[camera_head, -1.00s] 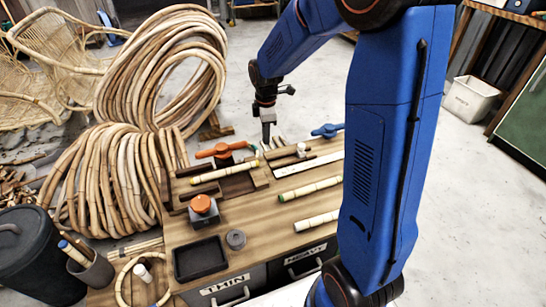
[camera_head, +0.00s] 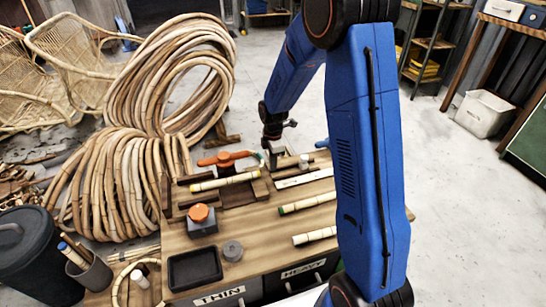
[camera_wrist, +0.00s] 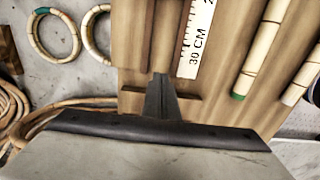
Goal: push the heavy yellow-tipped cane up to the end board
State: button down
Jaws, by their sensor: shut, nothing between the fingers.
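The yellow tip is not clearly seen there. I cannot tell for sure which dark strip is the end board.
A green-tipped cane (camera_head: 307,203) and another cane (camera_head: 315,236) lie nearer the front. A white ruler (camera_wrist: 196,40) lies beside my fingers. A block with an orange knob (camera_head: 202,220), a black tray (camera_head: 195,268) and an orange-handled tool (camera_head: 224,158) are on the bench.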

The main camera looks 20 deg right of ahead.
aim_at(243, 176)
jog(key=shift+f, duration=0.95)
jog(key=shift+a, duration=1.15)
jog(key=shift+a+f, duration=0.1)
jog(key=shift+a, duration=0.8)
jog(key=shift+a, duration=0.1)
jog(key=a, duration=0.8)
jog(key=shift+a, duration=0.1)
